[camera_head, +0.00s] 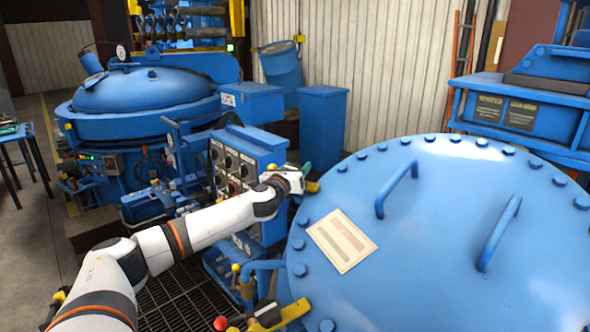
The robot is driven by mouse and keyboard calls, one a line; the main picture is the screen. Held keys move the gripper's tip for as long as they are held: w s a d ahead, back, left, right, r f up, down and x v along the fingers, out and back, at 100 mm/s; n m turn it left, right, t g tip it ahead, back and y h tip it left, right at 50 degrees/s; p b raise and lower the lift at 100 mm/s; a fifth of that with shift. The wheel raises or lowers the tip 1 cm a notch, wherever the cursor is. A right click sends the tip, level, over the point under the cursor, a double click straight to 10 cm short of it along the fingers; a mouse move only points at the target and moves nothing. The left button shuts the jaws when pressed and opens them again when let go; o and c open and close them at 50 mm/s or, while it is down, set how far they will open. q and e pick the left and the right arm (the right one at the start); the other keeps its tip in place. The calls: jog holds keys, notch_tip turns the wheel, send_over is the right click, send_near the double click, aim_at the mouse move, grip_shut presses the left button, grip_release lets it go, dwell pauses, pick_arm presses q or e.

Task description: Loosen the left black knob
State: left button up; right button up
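The control box (250,145) is blue with a grey front panel. A row of black knobs runs along the upper part of the panel, and the left black knob (217,153) is at its left end. Whether the knob is tight or loose cannot be seen. My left arm comes in from the lower left and passes in front of the lower right of the panel. My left gripper (306,178) is to the right of the box, apart from the left knob. Its small fingertips do not show clearly whether it is open or shut. My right gripper is not in view.
A large blue bolted lid (440,230) with two handles fills the right, close to my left gripper. A blue domed furnace (145,95) stands at the back left. Yellow and red ball-ended levers (220,322) stand at the bottom. A floor grating (185,300) lies below my arm.

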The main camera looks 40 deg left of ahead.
pick_arm(q)
jog(key=c, duration=0.6)
jog(key=shift+o, duration=0.2)
jog(key=shift+n+y, duration=0.4)
jog(key=n+g+y, duration=0.2)
jog(key=n+y, duration=0.1)
jog(key=shift+a+g, duration=0.15)
jog(key=shift+g, duration=0.25)
jog(key=n+g+y, duration=0.1)
jog(key=n+g, duration=0.1)
jog(key=n+g+y, duration=0.1)
jog(key=n, duration=0.1)
jog(key=shift+s+a+f+g+y, duration=0.15)
jog(key=shift+s+g+y, duration=0.05)
jog(key=shift+g+y, duration=0.2)
jog(key=n+g, duration=0.2)
jog(key=g, duration=0.1)
jog(key=n+g+y, duration=0.1)
jog(key=n, duration=0.1)
jog(key=shift+s+a+f+g, duration=0.1)
jog(key=shift+s+a+g, duration=0.05)
jog(key=shift+s+g, duration=0.15)
jog(key=shift+s+a+f+n+g, duration=0.1)
jog(key=shift+s+n+g, duration=0.05)
jog(key=shift+n+g, duration=0.9)
jog(key=shift+s+n+g, duration=0.15)
jog(key=shift+n+g, duration=0.8)
jog(key=shift+g, duration=0.2)
jog(key=o, duration=1)
